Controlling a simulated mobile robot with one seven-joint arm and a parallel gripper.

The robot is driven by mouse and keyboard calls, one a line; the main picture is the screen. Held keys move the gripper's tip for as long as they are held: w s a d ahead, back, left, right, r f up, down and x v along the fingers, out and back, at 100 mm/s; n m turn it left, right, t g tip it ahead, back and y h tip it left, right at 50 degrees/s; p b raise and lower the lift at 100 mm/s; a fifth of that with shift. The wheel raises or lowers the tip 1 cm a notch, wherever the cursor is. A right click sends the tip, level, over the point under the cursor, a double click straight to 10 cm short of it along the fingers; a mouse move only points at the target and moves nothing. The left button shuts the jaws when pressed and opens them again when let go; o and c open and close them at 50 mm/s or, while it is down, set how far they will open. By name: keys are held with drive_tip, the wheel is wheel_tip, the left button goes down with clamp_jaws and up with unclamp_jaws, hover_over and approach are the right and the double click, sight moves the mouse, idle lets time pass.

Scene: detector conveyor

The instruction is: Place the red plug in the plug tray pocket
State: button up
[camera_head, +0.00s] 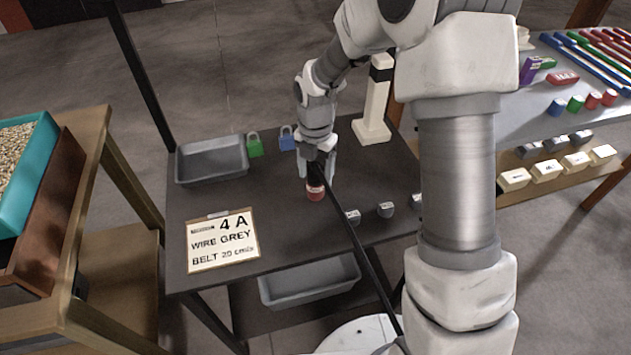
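The red plug (316,191) is a short red cylinder with a pale label, standing on the dark table (290,222). My gripper (317,172) points down just above it. Its two fingers are spread, one to each side and above the plug, with a gap wider than the plug. I cannot tell whether a finger touches it. A plug tray with a pocket cannot be clearly made out.
A grey tray (211,178), green padlock (254,147), blue padlock (287,140) and white post (372,132) stand behind. A sign (222,243) lies left; small grey blocks (386,210) sit right. Another bin (308,290) is below. Colored plugs (592,100) stand on the right table.

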clamp_jaws()
